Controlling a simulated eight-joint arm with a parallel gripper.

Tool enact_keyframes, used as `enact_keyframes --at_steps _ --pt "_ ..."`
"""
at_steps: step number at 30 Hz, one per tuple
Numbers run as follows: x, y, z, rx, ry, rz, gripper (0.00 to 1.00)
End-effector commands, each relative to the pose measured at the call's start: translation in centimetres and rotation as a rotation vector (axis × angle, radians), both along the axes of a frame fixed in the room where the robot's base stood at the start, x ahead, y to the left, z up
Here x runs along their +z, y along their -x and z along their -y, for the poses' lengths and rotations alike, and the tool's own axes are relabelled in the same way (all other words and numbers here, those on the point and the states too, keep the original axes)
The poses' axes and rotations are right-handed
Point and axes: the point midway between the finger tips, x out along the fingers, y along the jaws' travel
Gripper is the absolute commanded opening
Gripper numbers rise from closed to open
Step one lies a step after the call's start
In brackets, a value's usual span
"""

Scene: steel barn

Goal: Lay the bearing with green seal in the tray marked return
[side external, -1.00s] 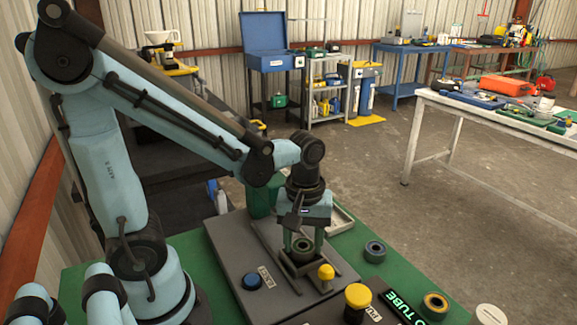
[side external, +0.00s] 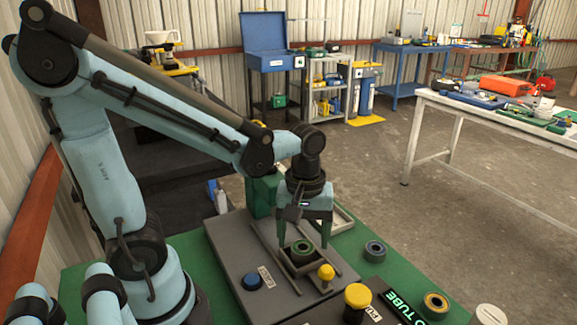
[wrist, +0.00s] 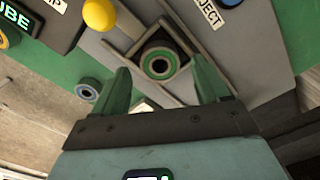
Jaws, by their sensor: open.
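The bearing with green seal (side external: 302,247) sits in a small square holder with raised walls (side external: 312,266) on the grey plate. It also shows in the wrist view (wrist: 160,63), inside the holder's walls. My gripper (side external: 304,244) is open above the holder, with one finger to either side of the bearing and apart from it. In the wrist view both green fingers of my gripper (wrist: 163,80) are spread and hold nothing. A pale tray (side external: 344,217) stands behind my gripper, partly hidden. I can read no "return" marking in either view.
A blue-sealed bearing (side external: 375,250) and a yellow-ringed bearing (side external: 436,305) lie to the right. A blue button (side external: 252,281) is to the left. Green mat around the blue-sealed bearing is clear.

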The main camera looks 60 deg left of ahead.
Motion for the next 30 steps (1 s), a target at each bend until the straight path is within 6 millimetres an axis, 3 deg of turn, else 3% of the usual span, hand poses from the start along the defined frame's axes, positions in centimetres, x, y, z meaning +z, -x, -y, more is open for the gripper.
enact_keyframes --at_steps 19,25,30 --pt "8.7 -0.3 -0.3 0.0 0.0 0.0 0.75" --pt "10.0 -0.3 -0.3 -0.001 0.001 0.001 0.75" --pt "9.5 -0.3 -0.3 -0.127 -0.006 0.082 0.75"
